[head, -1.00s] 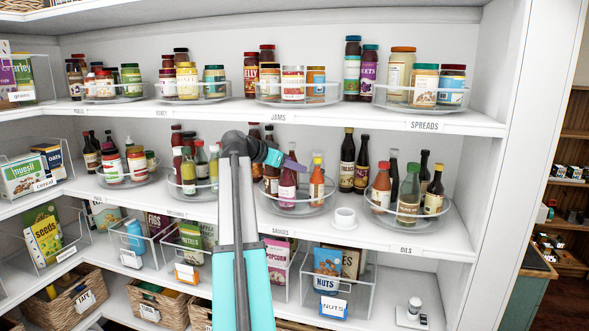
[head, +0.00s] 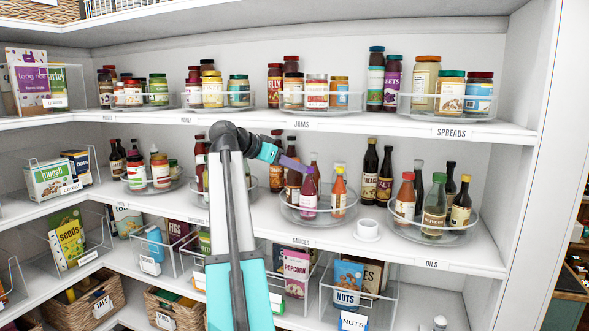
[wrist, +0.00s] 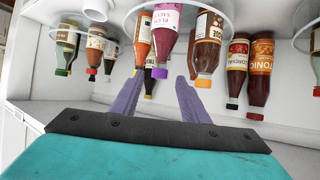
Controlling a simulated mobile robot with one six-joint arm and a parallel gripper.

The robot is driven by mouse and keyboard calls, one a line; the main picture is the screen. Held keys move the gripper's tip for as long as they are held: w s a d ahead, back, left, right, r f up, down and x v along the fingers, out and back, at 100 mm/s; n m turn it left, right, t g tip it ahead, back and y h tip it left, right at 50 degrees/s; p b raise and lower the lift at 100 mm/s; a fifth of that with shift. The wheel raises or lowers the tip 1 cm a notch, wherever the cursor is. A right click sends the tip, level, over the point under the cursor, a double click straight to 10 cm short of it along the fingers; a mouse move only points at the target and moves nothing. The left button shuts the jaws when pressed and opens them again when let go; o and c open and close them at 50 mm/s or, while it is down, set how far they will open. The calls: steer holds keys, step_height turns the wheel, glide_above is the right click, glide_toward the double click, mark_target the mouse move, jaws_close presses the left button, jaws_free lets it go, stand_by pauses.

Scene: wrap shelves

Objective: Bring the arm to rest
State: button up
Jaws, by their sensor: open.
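My gripper (head: 298,165) is at the end of my raised arm (head: 232,190), in front of the middle shelf by the sauces turntable (head: 318,217). In the wrist view its two purple fingers (wrist: 158,98) are spread apart with nothing held between them. That view is upside down. I cannot tell whether a finger touches a bottle.
The spreads jars (head: 424,82) are on the shelf above. Clear bins, including nuts (head: 347,283), fill the shelf below.

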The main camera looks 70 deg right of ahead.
steer(key=shift+f, duration=0.1)
stand_by(0.7)
steer(key=w+a+f+n+t+y, duration=0.1)
steer(key=w+a+f+n+t, duration=0.15)
steer(key=w+a+f, duration=0.4)
steer(key=w+a+f+n+t, duration=0.1)
steer(key=w+a+f+n, duration=0.25)
steer(key=w+f, duration=0.6)
steer(key=w+a+f+n+t+y, duration=0.1)
steer(key=w+a+f+n+t, duration=0.15)
steer(key=w+a+f, duration=0.6)
steer(key=w+a+f+n+y, duration=0.2)
steer(key=w+a+f+n, duration=0.15)
steer(key=a+f, duration=0.9)
steer(key=w+a+f+n+y, duration=0.3)
steer(key=a+f+n, duration=0.2)
steer(key=a+f, duration=0.75)
steer(key=s+a+f+n+y, duration=0.25)
steer(key=s+a+f, duration=0.25)
steer(key=a+f, duration=0.65)
steer(key=s+a+f+n+y, duration=0.2)
steer(key=s+a+f+n, duration=0.45)
steer(key=a, duration=0.85)
steer(key=s+f+m+g+b, duration=0.2)
steer(key=s+f+g, duration=0.4)
steer(key=s+f, duration=1.6)
steer(key=shift+s+d+b, duration=0.35)
steer(key=shift+s+b, duration=0.2)
steer(key=shift+s, duration=0.7)
